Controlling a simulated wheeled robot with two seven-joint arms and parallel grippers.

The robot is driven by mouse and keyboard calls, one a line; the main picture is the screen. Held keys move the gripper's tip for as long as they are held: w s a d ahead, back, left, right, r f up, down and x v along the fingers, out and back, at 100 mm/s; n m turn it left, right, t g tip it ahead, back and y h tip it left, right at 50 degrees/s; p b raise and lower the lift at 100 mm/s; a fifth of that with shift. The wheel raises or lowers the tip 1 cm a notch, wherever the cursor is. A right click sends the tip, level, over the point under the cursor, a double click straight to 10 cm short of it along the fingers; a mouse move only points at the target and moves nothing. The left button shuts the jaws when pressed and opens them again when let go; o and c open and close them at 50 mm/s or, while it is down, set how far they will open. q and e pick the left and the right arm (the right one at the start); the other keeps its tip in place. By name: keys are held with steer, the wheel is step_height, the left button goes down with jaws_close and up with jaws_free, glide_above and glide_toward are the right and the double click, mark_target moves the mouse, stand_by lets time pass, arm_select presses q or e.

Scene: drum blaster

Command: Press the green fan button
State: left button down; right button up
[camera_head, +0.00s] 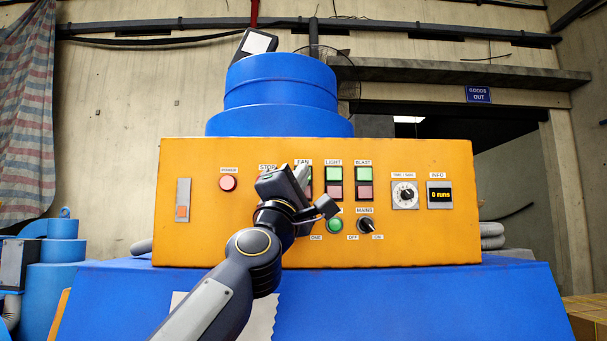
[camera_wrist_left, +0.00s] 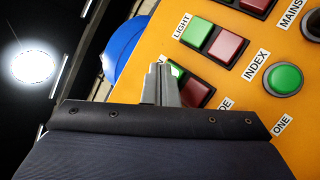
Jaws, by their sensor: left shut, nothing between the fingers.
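The orange control panel (camera_head: 250,245) carries a FAN label (camera_head: 303,162) above a green and red button pair. My left gripper (camera_head: 302,172) is shut and empty, right in front of that pair, and hides most of it in the head view. In the left wrist view, the closed fingertips (camera_wrist_left: 160,72) reach the edge of the green fan button (camera_wrist_left: 177,72), of which only a sliver shows. The red fan button (camera_wrist_left: 195,93) is beside the fingers. I cannot tell whether the fingertips touch the green button. My right gripper is not in view.
The LIGHT green button (camera_head: 334,174) and BLAST green button (camera_head: 363,174) sit close to the right. A round green index button (camera_head: 334,225) and the mains knob (camera_head: 366,225) are below. The red POWER lamp (camera_head: 228,183) is at the left.

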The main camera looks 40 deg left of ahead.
arm_select(q)
steer(key=shift+s+d, duration=0.4)
steer(key=shift+s, duration=0.1)
steer(key=shift+s+d+p, duration=0.35)
steer(key=shift+s+d, duration=1.3)
steer(key=shift+s, duration=0.25)
steer(key=shift+f, duration=0.1)
